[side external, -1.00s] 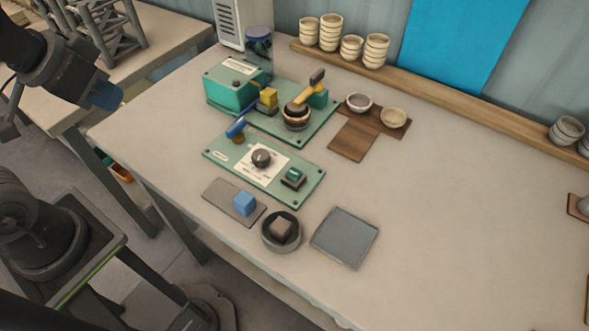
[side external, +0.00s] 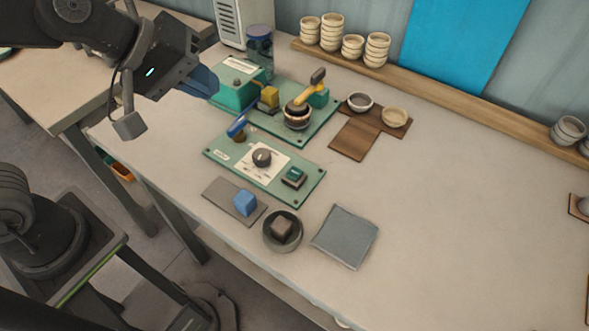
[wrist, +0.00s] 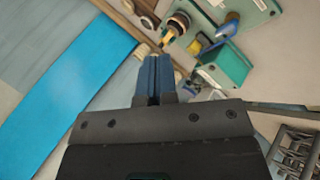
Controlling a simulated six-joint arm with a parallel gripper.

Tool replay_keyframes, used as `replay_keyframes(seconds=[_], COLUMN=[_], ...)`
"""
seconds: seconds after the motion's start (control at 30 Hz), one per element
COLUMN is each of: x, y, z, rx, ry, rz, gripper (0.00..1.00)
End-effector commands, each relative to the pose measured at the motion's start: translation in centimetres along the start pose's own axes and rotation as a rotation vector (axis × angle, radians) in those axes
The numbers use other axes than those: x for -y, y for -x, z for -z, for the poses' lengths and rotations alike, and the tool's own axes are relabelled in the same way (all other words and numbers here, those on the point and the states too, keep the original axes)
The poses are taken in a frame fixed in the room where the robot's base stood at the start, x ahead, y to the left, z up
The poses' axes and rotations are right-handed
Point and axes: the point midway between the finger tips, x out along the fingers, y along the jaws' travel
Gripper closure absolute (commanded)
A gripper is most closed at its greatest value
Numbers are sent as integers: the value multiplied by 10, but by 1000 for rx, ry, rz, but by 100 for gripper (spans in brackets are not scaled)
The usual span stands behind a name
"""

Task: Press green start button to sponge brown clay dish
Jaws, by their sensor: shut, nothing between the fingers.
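The green start button (side external: 295,173) sits on a dark base at the right end of a green control panel (side external: 222,154), beside a dark round knob (side external: 262,157). A brown clay dish (side external: 297,118) sits on the green machine, with a yellow-handled arm (side external: 309,89) leaning over it. A yellow block (side external: 268,98) is beside it; whether it is a sponge I cannot tell. My gripper (side external: 207,84), with blue fingers, is shut and empty, up in the air left of the green machine box. In the wrist view its fingers (wrist: 154,72) are together.
A blue lever (side external: 236,126) stands at the panel's left end. In front are a blue cube (side external: 245,202), a round dark bowl (side external: 282,231) holding a brown block, and a grey tray (side external: 345,237). Two small bowls (side external: 394,117) sit on brown boards.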

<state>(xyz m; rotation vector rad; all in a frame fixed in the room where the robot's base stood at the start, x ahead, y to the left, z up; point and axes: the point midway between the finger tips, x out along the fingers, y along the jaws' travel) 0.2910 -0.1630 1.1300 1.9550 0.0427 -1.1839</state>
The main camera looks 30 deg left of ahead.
Motion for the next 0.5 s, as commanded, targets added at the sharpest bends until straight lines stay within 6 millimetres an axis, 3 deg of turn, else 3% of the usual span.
replay_keyframes(seconds=[0.1, 0.2, 0.4, 0.5], x=[-29, -44, -51, -49], y=[-38, -69, -116, -130], z=[-10, -18, -31, -35], rx=[25, 20, -38, -69], ry=[325, 595, 1014, 1134], rz=[-59, -83, -95, -98], gripper=[100, 100, 100, 100])
